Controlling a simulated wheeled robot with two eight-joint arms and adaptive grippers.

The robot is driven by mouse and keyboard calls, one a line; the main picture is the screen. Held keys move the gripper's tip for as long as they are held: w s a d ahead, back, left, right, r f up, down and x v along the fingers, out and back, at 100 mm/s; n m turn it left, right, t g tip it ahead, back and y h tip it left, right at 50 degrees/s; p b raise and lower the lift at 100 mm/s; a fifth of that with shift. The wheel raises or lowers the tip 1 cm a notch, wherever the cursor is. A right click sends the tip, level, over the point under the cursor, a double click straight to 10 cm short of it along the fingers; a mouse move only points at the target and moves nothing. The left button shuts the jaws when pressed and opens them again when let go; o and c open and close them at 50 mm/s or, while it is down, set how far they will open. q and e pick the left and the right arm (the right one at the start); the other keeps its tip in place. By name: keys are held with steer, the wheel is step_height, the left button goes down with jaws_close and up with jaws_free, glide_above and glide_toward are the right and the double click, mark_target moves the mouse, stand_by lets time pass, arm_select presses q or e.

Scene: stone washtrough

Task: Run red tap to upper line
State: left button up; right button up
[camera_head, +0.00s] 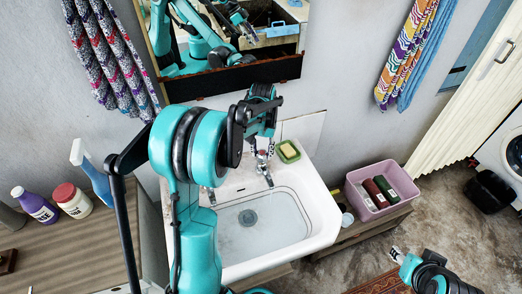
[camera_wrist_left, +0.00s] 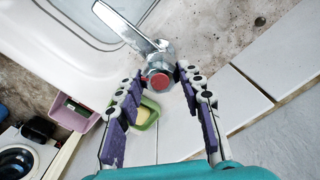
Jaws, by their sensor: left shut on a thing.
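The tap with its red-capped knob (camera_wrist_left: 158,80) and metal spout stands at the back of the white washtrough (camera_head: 325,222); in the head view the tap (camera_head: 266,170) is partly covered by my left arm. My left gripper (camera_head: 263,147) is at the knob, and in the left wrist view its purple-padded fingers (camera_wrist_left: 160,76) are shut on it from both sides.
A green soap dish with yellow soap (camera_head: 289,151) sits right of the tap on the rim. A pink bin with bottles (camera_head: 358,178) stands right of the trough. A counter (camera_head: 75,250) with bottles is at left. A mirror (camera_head: 225,45) hangs above.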

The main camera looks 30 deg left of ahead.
arm_select(q)
steer(key=shift+a, duration=0.1)
steer(key=o, duration=1.2)
steer(key=shift+c, duration=0.2)
step_height(320, 180, up, 12)
steer(key=shift+a, duration=0.1)
